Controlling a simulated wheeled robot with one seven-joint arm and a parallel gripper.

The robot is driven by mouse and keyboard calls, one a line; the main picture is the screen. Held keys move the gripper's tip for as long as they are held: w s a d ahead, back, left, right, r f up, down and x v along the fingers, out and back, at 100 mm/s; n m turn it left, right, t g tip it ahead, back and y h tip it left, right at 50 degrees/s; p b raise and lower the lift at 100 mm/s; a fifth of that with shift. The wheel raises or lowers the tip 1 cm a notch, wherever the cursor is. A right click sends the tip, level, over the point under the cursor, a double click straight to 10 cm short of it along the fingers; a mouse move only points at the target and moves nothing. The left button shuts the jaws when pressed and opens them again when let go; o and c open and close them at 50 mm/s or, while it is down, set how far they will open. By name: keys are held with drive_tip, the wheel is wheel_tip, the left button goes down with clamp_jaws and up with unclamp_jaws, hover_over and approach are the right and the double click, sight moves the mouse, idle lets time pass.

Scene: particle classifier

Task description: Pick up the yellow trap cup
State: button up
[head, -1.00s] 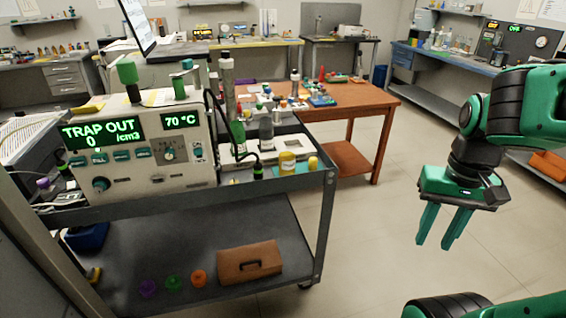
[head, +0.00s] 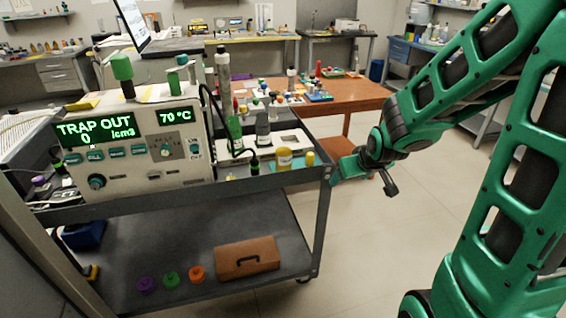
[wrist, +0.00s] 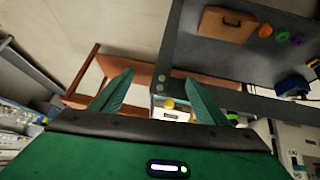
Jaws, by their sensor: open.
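A yellow jar with a pale label (head: 284,160) stands on the cart's top near its right end. A smaller yellow piece (head: 310,159) stands just right of it; I cannot tell for sure which is the trap cup. In the wrist view one yellow object (wrist: 168,104) shows between the fingers, beyond them and apart. My gripper (wrist: 159,75) is open and empty, its two green fingers spread. In the head view my gripper (head: 346,167) is at the cart's right end, pointing left toward the yellow pieces; its fingertips are hard to make out.
The cart's raised rim (head: 270,181) and corner post (head: 322,225) lie close to my gripper. A dark bottle (head: 263,128) and the instrument (head: 135,150) stand left of the yellow pieces. Purple, green and orange caps (head: 196,273) and a brown case (head: 247,257) lie on the lower shelf.

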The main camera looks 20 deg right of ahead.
sight(286, 159)
drive_tip(key=w+a+f+t+y, duration=0.1)
drive_tip(key=w+a+t, duration=0.1)
drive_tip(key=w+a, duration=0.2)
drive_tip(key=w+a+f+n+t+y, duration=0.1)
drive_tip(key=w+a+t, duration=0.1)
drive_tip(key=w+a, duration=0.3)
drive_tip(key=w+a+f+t+y, duration=0.1)
drive_tip(key=w+a, duration=0.3)
drive_tip(key=w, duration=0.4)
drive_tip(key=shift+w+a+n+t, duration=0.2)
drive_tip(key=shift+n+t, duration=0.2)
drive_tip(key=shift+t, duration=0.3)
drive_tip(key=shift+d+x, duration=0.2)
drive_tip(key=shift+x, duration=2.45)
drive_tip(key=shift+s+f, duration=0.1)
drive_tip(key=c, duration=1.2)
